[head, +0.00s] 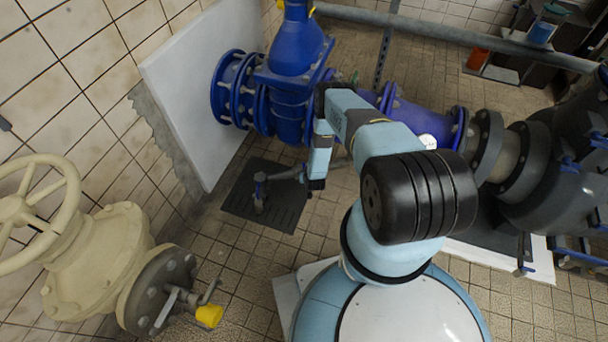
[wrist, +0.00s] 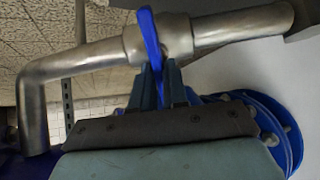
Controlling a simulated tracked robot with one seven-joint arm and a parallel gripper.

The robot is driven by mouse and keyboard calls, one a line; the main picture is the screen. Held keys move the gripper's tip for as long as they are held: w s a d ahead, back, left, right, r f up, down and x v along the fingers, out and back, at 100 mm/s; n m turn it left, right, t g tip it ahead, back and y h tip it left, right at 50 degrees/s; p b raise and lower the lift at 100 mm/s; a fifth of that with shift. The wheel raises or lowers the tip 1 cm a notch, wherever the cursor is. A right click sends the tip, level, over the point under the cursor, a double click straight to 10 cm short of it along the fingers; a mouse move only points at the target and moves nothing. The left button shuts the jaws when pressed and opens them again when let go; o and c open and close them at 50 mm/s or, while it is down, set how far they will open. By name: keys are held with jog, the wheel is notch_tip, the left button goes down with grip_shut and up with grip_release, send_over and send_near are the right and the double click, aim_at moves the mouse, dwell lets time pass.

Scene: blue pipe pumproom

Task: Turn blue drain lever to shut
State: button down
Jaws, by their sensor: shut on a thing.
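The blue drain lever (wrist: 150,38) shows in the wrist view as a narrow blue bar. It lies across a bare metal drain pipe (wrist: 225,30), at a slight tilt, over the thicker valve body (wrist: 178,36). My gripper (wrist: 161,75) is shut on the lever's near end, with one finger on each side. The lever cannot be made out clearly there.
The drain pipe ends above a dark floor grate (head: 237,208). Large blue flanged pipework (head: 285,95) stands behind my gripper, next to a white wall panel (head: 185,85). A cream valve with a handwheel (head: 40,210) is at left.

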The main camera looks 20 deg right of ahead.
jog(key=shift+s+f, duration=0.15)
jog(key=shift+s, duration=0.05)
jog(key=c, duration=1.5)
grip_release()
jog(key=o, duration=0.3)
jog(key=shift+w, duration=0.1)
jog(key=shift+o, duration=0.2)
jog(key=v, duration=1.3)
jog(key=shift+s+r, duration=0.25)
jog(key=shift+r, duration=0.05)
jog(key=shift+d, duration=0.1)
